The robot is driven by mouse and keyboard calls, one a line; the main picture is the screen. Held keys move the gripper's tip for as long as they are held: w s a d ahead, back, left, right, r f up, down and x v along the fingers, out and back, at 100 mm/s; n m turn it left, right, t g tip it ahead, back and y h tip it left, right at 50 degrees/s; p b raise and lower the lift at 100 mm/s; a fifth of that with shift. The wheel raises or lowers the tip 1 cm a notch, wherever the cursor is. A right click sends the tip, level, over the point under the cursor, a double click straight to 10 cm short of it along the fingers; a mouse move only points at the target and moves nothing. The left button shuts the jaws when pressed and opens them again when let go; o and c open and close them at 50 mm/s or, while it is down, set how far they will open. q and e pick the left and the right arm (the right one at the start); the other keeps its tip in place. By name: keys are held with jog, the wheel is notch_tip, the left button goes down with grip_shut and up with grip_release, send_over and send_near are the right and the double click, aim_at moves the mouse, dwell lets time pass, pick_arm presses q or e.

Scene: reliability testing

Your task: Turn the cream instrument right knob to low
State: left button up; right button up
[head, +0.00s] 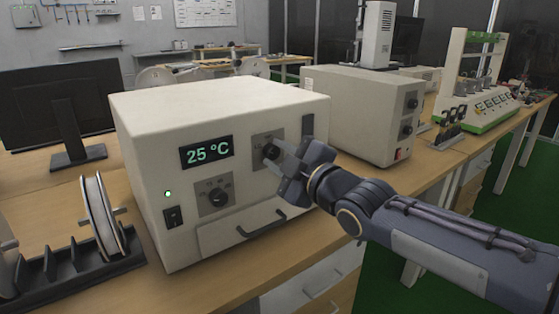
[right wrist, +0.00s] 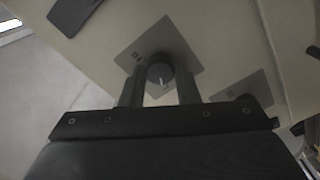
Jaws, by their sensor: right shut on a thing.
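The cream instrument (head: 150,130) stands on the wooden bench, its front showing a 25 °C display (head: 207,152). Its right knob (head: 270,150) is dark and round, on a grey plate at the upper right of the front. My right gripper (head: 276,158) reaches in from the right and is shut on this knob. In the right wrist view, the knob (right wrist: 160,71) sits between the two fingers, with a white pointer line on its face. The plate's marking is only partly legible. A lower left knob (head: 217,197) is free. My left gripper is not in view.
A drawer handle (head: 262,224) juts out below the knobs, and a rocker switch (head: 173,217) is at lower left. A second cream box (head: 350,110) stands behind to the right. A black rack with a disc (head: 100,215) is on the left.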

dwell(0.3)
jog(key=o, duration=1)
jog(key=shift+c, duration=0.2)
jog(key=p+v, duration=0.2)
jog(key=v, duration=0.6)
jog(key=shift+w, duration=0.1)
